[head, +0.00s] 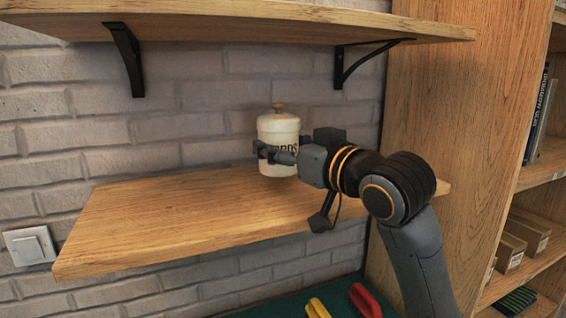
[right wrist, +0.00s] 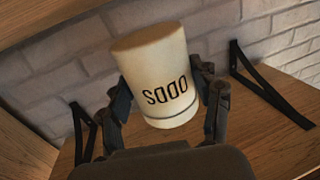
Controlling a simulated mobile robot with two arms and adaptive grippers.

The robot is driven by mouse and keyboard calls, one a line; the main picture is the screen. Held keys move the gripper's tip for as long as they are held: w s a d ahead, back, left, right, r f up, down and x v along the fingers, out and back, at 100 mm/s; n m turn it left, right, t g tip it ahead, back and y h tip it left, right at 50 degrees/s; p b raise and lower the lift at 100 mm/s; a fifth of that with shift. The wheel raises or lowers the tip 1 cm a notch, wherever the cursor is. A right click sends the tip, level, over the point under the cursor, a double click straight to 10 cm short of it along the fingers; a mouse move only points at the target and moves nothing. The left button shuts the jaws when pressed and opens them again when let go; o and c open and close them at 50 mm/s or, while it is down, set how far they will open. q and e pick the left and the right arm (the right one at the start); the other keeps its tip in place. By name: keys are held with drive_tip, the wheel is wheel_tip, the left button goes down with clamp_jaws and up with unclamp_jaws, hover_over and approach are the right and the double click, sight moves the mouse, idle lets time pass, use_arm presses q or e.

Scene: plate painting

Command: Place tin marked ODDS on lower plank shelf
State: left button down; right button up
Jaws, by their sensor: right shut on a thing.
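The cream tin (head: 278,135) with a brown knob on its lid stands upright over the lower plank shelf (head: 150,217), towards the back wall. My right gripper (head: 268,153) is shut around the tin's side. In the right wrist view, the tin (right wrist: 155,75) sits between the two fingers (right wrist: 165,105), and its dark ODDS lettering appears upside down. I cannot tell whether the tin's base touches the plank. My left gripper is not in view.
The upper plank shelf (head: 240,20) on black brackets (head: 126,58) is above the tin. A wooden cabinet side (head: 470,110) closes off the right. The lower plank is bare to the left. Yellow (head: 317,308) and red (head: 365,300) objects lie below on a green surface.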

sight(293, 173)
drive_tip(key=shift+w+f, duration=0.2)
drive_tip(key=f, duration=0.1)
drive_tip(key=f+p, duration=0.1)
drive_tip(key=f, duration=0.1)
drive_tip(key=shift+w, duration=0.4)
drive_tip(key=shift+f, duration=0.35)
drive_tip(key=shift+s, duration=0.1)
drive_tip(key=shift+f, duration=0.15)
drive_tip(key=o, duration=1.2)
